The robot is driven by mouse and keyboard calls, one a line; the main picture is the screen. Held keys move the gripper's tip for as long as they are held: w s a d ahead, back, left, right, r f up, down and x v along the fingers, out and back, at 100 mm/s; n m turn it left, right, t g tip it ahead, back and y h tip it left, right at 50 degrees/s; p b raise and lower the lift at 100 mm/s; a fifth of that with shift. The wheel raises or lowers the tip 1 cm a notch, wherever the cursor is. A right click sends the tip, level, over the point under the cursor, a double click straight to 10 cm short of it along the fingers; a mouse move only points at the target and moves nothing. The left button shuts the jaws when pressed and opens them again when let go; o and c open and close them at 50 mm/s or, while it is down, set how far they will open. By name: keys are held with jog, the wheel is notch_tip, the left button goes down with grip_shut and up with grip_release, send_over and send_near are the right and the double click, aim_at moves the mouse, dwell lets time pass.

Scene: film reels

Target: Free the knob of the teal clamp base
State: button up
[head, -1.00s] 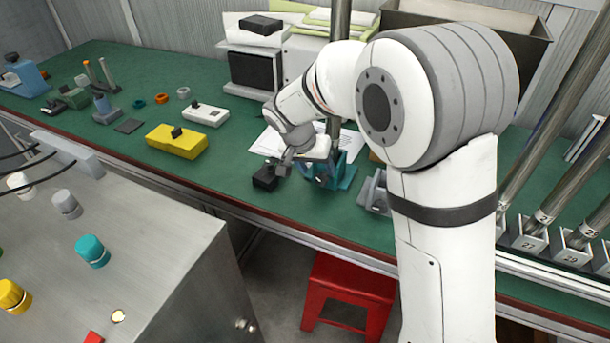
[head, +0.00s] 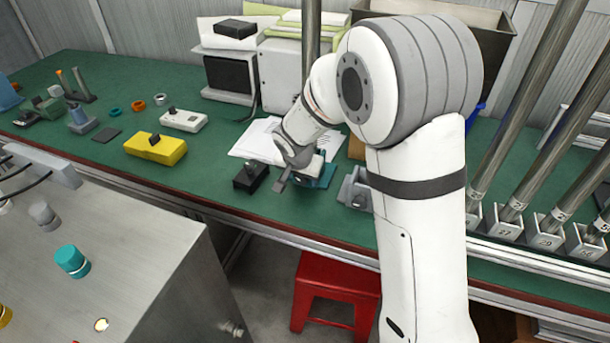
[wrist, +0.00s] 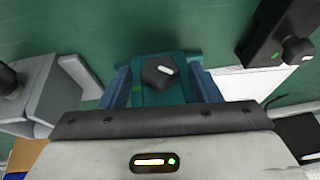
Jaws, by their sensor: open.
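The teal clamp base (head: 325,176) stands near the front edge of the green bench, partly hidden behind my wrist. In the wrist view the teal clamp base (wrist: 185,94) lies straight ahead, with a dark knob (wrist: 158,74) bearing a light mark on top. Bluish upright parts flank the knob on both sides.
A black block with a knob (head: 250,177) stands just left of the gripper. A grey clamp base (head: 355,188) stands to the right. White paper (head: 254,140) lies behind. A yellow block (head: 155,148) is further left. A red stool (head: 336,285) stands below the bench edge.

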jog(key=shift+c, duration=0.5)
jog(key=c, duration=0.9)
jog(key=shift+d, duration=0.2)
jog(key=shift+f, duration=0.1)
jog(key=shift+s+a+f+h+b, duration=0.1)
jog(key=shift+a+f+h+b, duration=0.1)
jog(key=shift+h+b, duration=0.3)
jog(key=shift+a+f+g+h+b, duration=0.15)
jog(key=shift+g+h+b, duration=0.3)
jog(key=shift+b, duration=0.4)
jog(key=h, duration=0.1)
jog(key=n+h, duration=0.1)
jog(key=h, duration=0.1)
jog(key=shift+a+g+b, duration=0.25)
jog(key=shift+g+b, duration=0.1)
jog(key=shift+b, duration=0.05)
jog(key=shift+g+h, duration=0.4)
jog(key=shift+h, duration=0.55)
jog(key=shift+n, duration=0.3)
